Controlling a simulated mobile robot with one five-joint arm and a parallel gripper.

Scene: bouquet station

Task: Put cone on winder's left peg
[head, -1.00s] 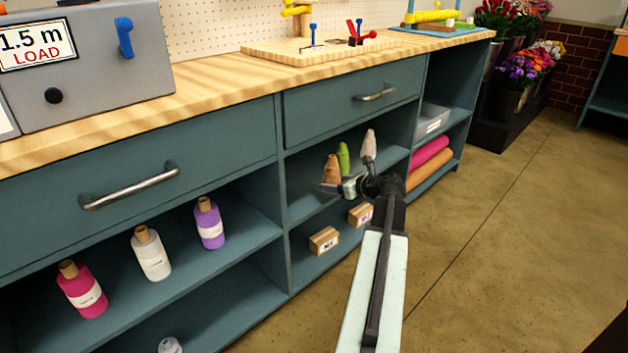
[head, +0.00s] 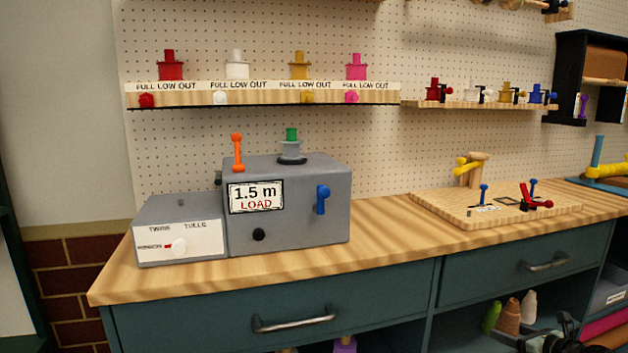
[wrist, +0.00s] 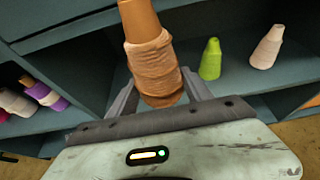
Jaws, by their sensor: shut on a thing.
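My gripper (wrist: 158,92) is shut on a brownish-orange yarn cone (wrist: 148,55) in the wrist view, with a finger on each side of its body. The held cone also shows in the head view (head: 508,316), low at the right in front of the open shelf. The grey winder box (head: 290,205) stands on the worktop with a "1.5 m LOAD" label. An orange upright piece (head: 237,152) is on its top left, and a grey spool piece with a green top (head: 291,147) is to the right. I cannot tell which is the left peg.
A green cone (wrist: 210,60) and a pale cone (wrist: 267,47) stand on the shelf beside the held one. The wooden worktop (head: 390,225) is clear between the winder and a board with pegs (head: 500,212). Drawer handles (head: 293,322) stick out below.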

